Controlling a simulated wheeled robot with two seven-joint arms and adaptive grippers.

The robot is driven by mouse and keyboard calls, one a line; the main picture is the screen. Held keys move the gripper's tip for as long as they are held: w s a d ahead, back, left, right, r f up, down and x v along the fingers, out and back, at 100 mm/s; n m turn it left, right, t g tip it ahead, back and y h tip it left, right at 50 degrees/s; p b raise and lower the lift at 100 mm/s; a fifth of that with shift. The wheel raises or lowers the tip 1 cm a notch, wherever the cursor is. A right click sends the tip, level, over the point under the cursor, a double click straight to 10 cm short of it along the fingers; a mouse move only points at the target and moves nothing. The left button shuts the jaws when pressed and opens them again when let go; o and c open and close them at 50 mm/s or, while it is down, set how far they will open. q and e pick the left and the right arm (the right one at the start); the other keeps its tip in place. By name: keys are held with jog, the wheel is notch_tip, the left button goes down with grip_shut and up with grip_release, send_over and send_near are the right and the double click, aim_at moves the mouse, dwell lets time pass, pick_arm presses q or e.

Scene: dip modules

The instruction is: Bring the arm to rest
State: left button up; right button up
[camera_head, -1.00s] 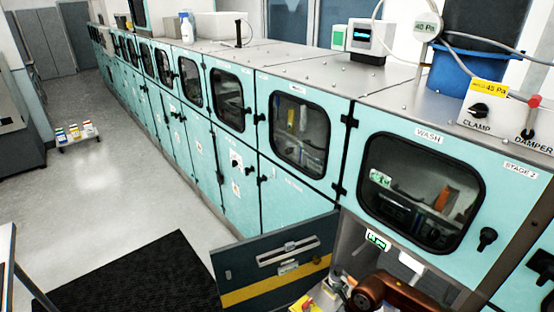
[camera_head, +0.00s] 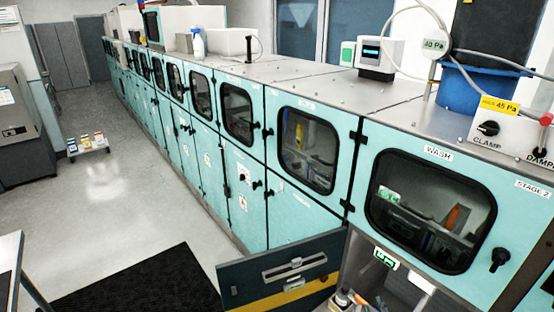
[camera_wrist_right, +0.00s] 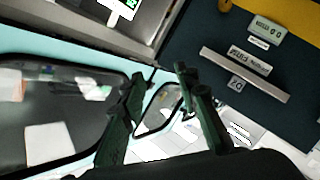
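My right gripper (camera_wrist_right: 160,78) shows in the right wrist view. Its two dark fingers stand apart with nothing held between them. Behind them are a teal panel and dark-framed windows, with a dark opened door panel (camera_wrist_right: 240,90) at the right. In the head view I cannot make out the right gripper or its arm. My left gripper shows in neither view.
A long teal cabinet line (camera_head: 245,175) runs from the far left to the near right. A dark door (camera_head: 270,270) with a yellow stripe hangs open at the bottom beside a lower compartment (camera_head: 385,270). A black mat (camera_head: 140,290) lies on the open floor.

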jog(key=s+d+f+m+g+h, duration=0.2)
jog(key=s+d+f+m+g, duration=0.4)
jog(key=s+f, duration=0.6)
jog(key=s+f+m+g+y, duration=0.1)
jog(key=s+f+g, duration=0.2)
jog(key=s+f, duration=0.35)
jog(key=s+f+m+g+y, duration=0.1)
jog(key=s+f+g, duration=0.3)
jog(key=s, duration=0.6)
notch_tip(320, 180, down, 30)
jog(key=s+a, duration=0.2)
jog(key=s+f+n+g+y, duration=0.1)
jog(key=s+f, duration=1.5)
jog(key=s, duration=0.2)
jog(key=shift+s+f+g, duration=0.3)
jog(key=shift+s+g, duration=0.05)
jog(key=shift+g, duration=0.05)
jog(key=shift+c, duration=0.3)
